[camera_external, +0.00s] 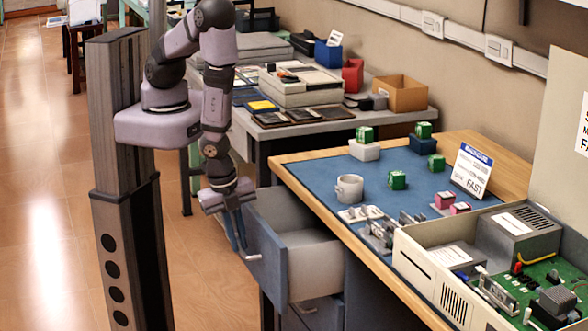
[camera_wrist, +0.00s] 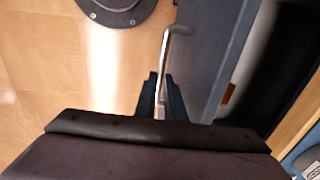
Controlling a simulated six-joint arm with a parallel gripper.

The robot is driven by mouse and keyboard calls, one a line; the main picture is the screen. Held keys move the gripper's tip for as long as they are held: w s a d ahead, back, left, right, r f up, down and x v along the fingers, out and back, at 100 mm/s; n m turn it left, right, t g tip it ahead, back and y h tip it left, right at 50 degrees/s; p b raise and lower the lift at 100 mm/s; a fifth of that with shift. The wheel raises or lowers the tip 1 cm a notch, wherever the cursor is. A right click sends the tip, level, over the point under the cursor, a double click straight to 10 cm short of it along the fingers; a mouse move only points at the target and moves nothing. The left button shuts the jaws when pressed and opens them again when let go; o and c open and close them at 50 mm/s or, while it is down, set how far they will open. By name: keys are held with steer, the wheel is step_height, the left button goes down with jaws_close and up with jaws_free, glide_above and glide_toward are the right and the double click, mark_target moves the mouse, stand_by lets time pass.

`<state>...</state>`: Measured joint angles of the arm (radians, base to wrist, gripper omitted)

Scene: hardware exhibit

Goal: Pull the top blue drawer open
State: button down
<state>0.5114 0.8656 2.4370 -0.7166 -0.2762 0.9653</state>
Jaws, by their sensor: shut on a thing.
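The top blue drawer (camera_external: 265,241) stands well out from under the workbench in the external view, its pale inside showing. Its blue front also shows in the wrist view (camera_wrist: 212,50). The metal handle (camera_wrist: 165,62) runs along the outer face of that front; its bent end shows in the external view (camera_external: 253,257). My gripper (camera_external: 236,232) is at the drawer front's outer side, pointing down. In the wrist view my gripper (camera_wrist: 159,98) is shut on the handle, with a dark finger on each side of it. The fingertips are partly hidden.
Another drawer (camera_external: 318,312) sits below, partly hidden. A second table (camera_external: 290,135) with equipment stands behind. Floor (camera_external: 50,200) at left is open.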

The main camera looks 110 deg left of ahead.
steer(key=s+d+p, duration=0.6)
steer(key=s+d, duration=0.6)
steer(key=s, duration=0.1)
steer(key=shift+d, duration=0.35)
steer(key=c, duration=1.8)
jaws_free()
steer(key=shift+c, duration=0.2)
steer(key=shift+w, duration=0.1)
step_height(320, 180, up, 7)
steer(key=s+d+p, duration=0.1)
steer(key=p, duration=0.4)
steer(key=shift+r, duration=0.1)
